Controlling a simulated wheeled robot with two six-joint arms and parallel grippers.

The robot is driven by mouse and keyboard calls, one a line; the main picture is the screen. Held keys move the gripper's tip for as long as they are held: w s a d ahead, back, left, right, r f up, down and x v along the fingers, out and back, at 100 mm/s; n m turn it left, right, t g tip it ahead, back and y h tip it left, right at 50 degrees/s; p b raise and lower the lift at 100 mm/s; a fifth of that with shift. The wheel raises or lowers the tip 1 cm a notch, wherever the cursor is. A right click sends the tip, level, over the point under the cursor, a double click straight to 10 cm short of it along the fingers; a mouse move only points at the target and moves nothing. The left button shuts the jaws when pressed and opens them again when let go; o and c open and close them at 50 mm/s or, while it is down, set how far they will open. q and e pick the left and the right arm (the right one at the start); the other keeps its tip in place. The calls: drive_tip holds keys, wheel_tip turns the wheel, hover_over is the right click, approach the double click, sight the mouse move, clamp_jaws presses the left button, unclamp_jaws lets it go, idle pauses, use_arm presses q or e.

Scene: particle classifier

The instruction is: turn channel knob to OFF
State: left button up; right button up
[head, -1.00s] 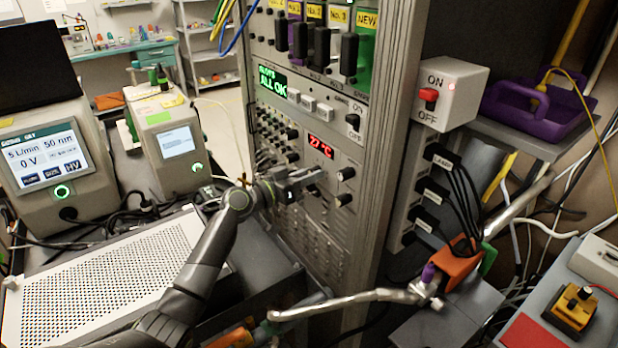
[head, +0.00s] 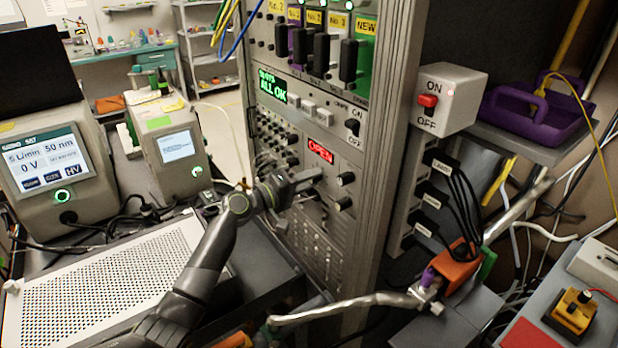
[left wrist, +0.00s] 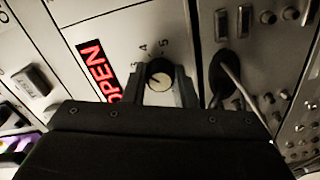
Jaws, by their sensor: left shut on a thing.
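A small round knob (left wrist: 160,78) with a pale face and dark rim sits on the rack's front panel in the left wrist view. The numerals 3, 4 and 5 are printed around it; no OFF mark shows there. My left gripper (head: 317,182) reaches the panel just below the red display (head: 320,151), which reads OPEN. In the left wrist view the fingers (left wrist: 161,74) stand on both sides of the knob, shut on it. In the head view the gripper hides the knob.
Two black knobs (head: 345,179) are close to the right of my gripper. A green display (head: 271,86) reading ALL OK and a black switch (head: 352,127) are above. The rack's right post (head: 384,150) and a white ON/OFF box (head: 455,100) stand farther right.

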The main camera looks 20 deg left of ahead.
use_arm(q)
drive_tip(key=shift+f+n+p, duration=0.1)
drive_tip(key=shift+n+p, duration=7.15)
drive_tip(key=shift+n, duration=8.55)
drive_tip(key=o, duration=1)
drive_tip(key=shift+a, duration=0.1)
